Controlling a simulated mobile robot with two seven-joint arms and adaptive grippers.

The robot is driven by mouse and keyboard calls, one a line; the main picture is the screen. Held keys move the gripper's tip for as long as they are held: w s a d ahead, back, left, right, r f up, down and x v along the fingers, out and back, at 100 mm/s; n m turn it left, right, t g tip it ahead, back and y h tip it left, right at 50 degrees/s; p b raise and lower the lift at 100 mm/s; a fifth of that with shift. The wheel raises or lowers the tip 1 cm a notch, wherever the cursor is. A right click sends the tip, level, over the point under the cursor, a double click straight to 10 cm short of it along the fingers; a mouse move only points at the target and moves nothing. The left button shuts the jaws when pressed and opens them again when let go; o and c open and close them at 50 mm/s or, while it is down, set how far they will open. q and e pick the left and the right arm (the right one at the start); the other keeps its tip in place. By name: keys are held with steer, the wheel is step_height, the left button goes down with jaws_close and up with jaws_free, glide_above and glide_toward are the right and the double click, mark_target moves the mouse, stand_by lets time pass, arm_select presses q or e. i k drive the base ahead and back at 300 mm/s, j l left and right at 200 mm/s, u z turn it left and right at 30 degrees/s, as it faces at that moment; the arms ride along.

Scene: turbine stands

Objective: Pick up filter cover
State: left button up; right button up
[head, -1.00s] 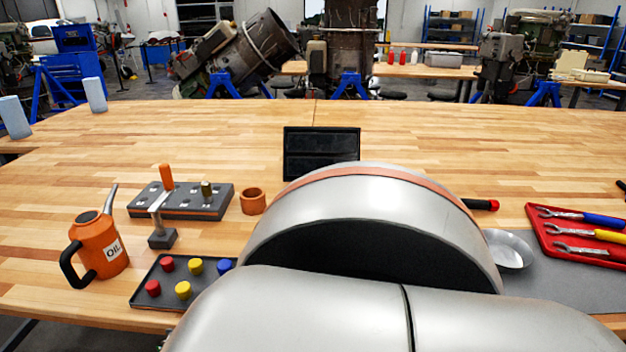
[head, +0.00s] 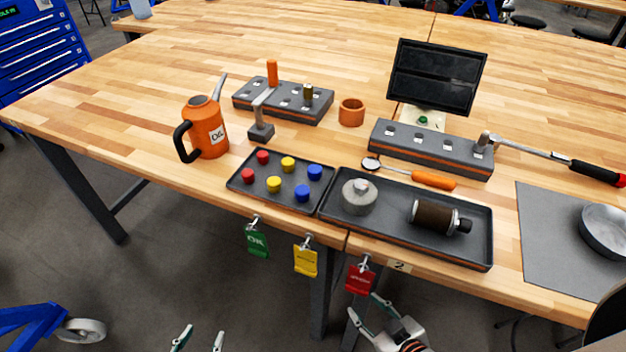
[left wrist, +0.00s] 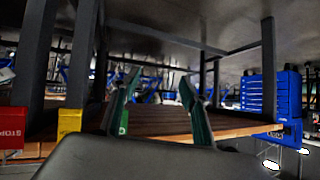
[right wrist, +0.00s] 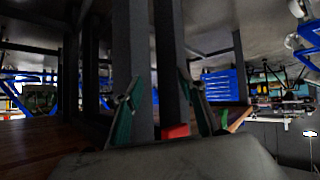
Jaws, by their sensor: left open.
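The likely filter cover is a grey round lid with a small knob (head: 358,197), lying in the left part of a dark tray (head: 395,240) at the table's front edge. A brown cylindrical filter (head: 436,217) lies on its side in the same tray. My left gripper (head: 198,341) is open and empty, low in front of the table, left of and below the tray. My right gripper (head: 374,319) is open and empty below the table edge, under the hanging red tag. Both wrist views look under the table, with the left fingers (left wrist: 160,90) and right fingers (right wrist: 161,84) apart.
A tray of coloured caps (head: 262,189) adjoins on the left. Green (head: 257,243), yellow (head: 305,261) and red (head: 359,279) tags hang from the front edge. An oil can (head: 207,130), grey blocks (head: 430,150), orange-handled spoon (head: 432,180) and metal bowl (head: 606,232) stand around.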

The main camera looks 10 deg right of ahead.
mark_target(359, 198)
steer(key=l+z, duration=0.1)
steer(key=z, duration=0.15)
steer(key=l+z, duration=0.1)
steer(key=z, duration=0.2)
steer(key=j+z, duration=0.45)
steer(key=j, duration=0.2)
steer(key=j+z, duration=0.4)
steer(key=j, duration=0.3)
steer(key=k+j+z, duration=0.1)
steer(key=j+z, duration=0.35)
steer(key=j, duration=0.2)
